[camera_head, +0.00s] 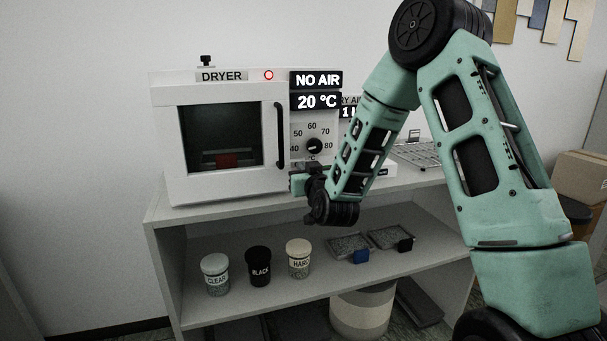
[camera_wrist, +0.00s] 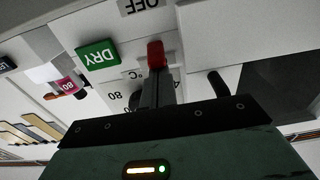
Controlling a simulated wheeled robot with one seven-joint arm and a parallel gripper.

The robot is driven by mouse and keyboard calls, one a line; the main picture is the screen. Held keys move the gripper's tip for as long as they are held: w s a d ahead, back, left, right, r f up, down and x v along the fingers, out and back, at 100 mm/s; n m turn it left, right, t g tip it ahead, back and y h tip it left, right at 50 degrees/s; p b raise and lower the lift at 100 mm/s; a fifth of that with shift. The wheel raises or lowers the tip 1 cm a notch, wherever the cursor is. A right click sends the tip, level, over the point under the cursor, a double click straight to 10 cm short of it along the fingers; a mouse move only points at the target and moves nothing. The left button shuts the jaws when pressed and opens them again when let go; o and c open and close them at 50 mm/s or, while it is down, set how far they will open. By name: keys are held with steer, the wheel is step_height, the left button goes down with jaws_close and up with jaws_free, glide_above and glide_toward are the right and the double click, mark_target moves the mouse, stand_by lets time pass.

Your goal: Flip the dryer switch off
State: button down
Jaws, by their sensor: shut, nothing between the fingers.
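The dryer (camera_head: 270,184) is a white box with a dark window, standing on top of the shelf unit. Its displays read "NO AIR" and "20 °C", and a red ring light shows beside the DRYER label. My gripper (camera_head: 298,183) is at the lower right of the dryer front, below the temperature knob (camera_head: 314,146), and hides the switch there. In the wrist view, the red switch (camera_wrist: 155,53) is right at the tips of my shut, empty gripper (camera_wrist: 154,82); I cannot tell whether they touch. An upside-down OFF label (camera_wrist: 142,5) and green DRY label (camera_wrist: 98,54) are near it.
The dryer's door handle (camera_head: 280,135) is just left of the knob. A wire rack (camera_head: 415,153) lies to the right on the top. Jars, including the BLACK jar (camera_head: 259,267), and small trays (camera_head: 349,247) stand on the shelf below. My arm covers the right side.

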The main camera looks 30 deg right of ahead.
steer(key=shift+f+t+b, duration=0.3)
steer(key=shift+b, duration=0.7)
steer(key=f+t+b, duration=0.1)
steer(key=b, duration=0.3)
steer(key=t+b, duration=0.1)
steer(key=b, duration=0.3)
steer(key=shift+s+a+f+h, duration=0.1)
steer(key=shift+s+f+h, duration=0.15)
steer(key=shift+f+h, duration=0.15)
steer(key=t+b, duration=0.1)
steer(key=b, duration=0.4)
steer(key=shift+s+f+t+b, duration=0.1)
steer(key=shift+f+t+b, duration=0.3)
steer(key=shift+r+h+p, duration=0.3)
steer(key=shift+r+p, duration=0.15)
steer(key=shift+r, duration=0.3)
